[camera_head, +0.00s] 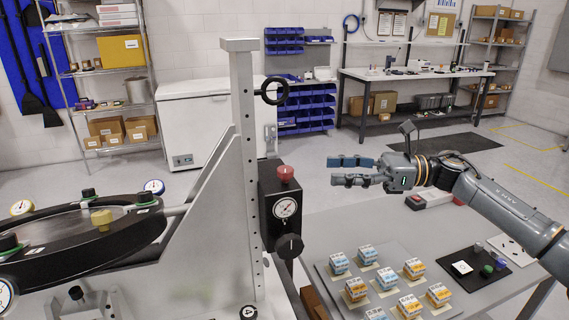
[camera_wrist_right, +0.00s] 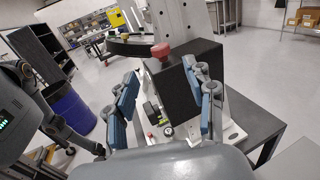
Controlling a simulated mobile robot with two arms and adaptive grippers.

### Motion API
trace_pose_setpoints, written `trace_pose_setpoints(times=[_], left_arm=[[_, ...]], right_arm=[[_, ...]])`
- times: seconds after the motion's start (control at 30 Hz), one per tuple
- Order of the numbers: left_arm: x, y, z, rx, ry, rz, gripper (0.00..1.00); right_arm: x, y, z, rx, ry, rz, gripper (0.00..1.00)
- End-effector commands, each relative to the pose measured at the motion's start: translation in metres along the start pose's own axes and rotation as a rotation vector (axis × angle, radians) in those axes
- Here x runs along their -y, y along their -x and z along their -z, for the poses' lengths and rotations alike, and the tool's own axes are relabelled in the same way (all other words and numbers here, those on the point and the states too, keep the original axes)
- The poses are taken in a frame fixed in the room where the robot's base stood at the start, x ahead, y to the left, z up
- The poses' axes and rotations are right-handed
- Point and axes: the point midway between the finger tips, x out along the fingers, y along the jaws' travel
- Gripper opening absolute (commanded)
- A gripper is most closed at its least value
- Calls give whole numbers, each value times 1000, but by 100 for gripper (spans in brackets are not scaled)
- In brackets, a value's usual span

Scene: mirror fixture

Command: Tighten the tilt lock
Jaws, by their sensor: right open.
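A black box (camera_head: 268,203) is mounted on the side of the grey upright. It has a red knob (camera_head: 286,173) on top, a white dial gauge (camera_head: 285,207) and a black round knob (camera_head: 289,245) low on its front. I cannot tell which knob is the tilt lock. My right gripper (camera_head: 338,171) is open and empty, apart from the box and to its right. In the right wrist view, the red knob (camera_wrist_right: 163,50) and the black box (camera_wrist_right: 180,85) show beyond and between the open fingers (camera_wrist_right: 160,78). I do not make out my left gripper.
A black ring-shaped mirror mount (camera_head: 95,240) lies left of the upright (camera_head: 243,120). A grey table (camera_head: 335,222) holds several small cartons (camera_head: 355,290) and a black mat (camera_head: 470,272). Open floor lies behind.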

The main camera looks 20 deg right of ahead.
Motion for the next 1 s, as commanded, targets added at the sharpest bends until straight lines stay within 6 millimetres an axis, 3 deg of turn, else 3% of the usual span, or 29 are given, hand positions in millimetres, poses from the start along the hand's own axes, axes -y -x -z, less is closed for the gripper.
trace_pose_setpoints(times=[0.03, 0.17, 0.43, 0.63, 0.9, 0.93, 1.0], left_arm=[[-8, 12, 1, 0, 0, -10, 59], [-13, 26, 2, 0, -2, -17, 59], [7, 47, 0, 5, -4, 8, 59], [10, 51, 0, 5, -2, 11, 59], [2, 51, 2, 3, 1, 2, 59], [1, 51, 3, 2, 2, 1, 59], [-1, 51, 3, 2, 2, -2, 59]], right_arm=[[-1, -13, -6, 2, -1, -6, 54], [-1, -42, -7, 3, -1, -6, 54], [-1, -89, -5, 2, -1, -2, 54], [0, -102, -2, 1, 1, 0, 54], [0, -104, 0, 1, 0, 0, 54], [0, -104, 0, 1, 0, 0, 52], [0, -104, 0, 1, 0, 0, 38]])
